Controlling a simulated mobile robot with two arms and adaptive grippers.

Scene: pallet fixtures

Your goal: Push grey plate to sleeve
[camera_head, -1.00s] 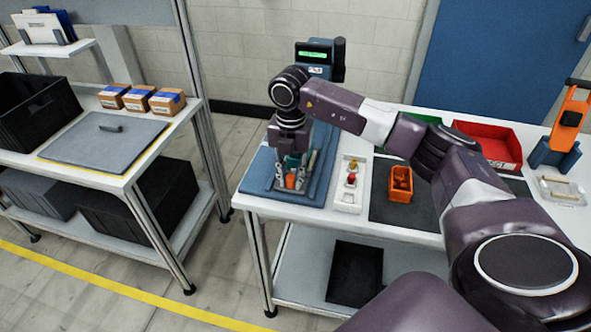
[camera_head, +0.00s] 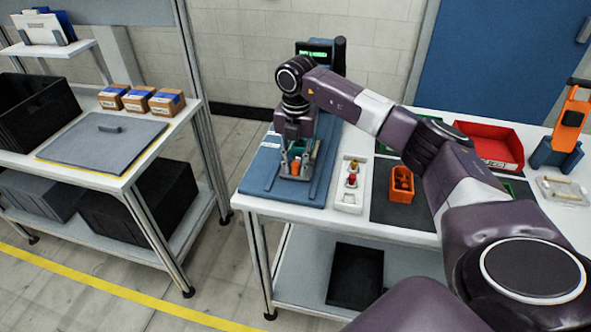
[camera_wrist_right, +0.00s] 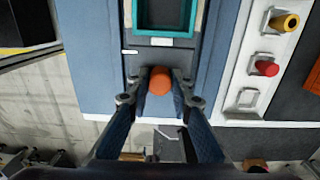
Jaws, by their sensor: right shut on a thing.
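A grey plate (camera_wrist_right: 158,60) lies on the blue fixture (camera_wrist_right: 95,40), with an upright orange knob (camera_wrist_right: 160,80) at its near end. A teal-rimmed open frame (camera_wrist_right: 165,33) stands on the plate beyond the knob. My right gripper (camera_wrist_right: 160,86) is shut on the orange knob, one finger on each side. In the head view, my right gripper (camera_head: 294,165) and wrist cover much of the plate. I cannot make out which part is the sleeve; the far end of the fixture is behind my arm. My left gripper is not in view.
A device with a green display (camera_head: 316,54) stands behind the fixture. A white holder (camera_head: 350,185) with a red and a yellow knob is close on the right. Beyond are an orange bin (camera_head: 402,186) and a red tray (camera_head: 490,146). A shelf unit stands left across a gap.

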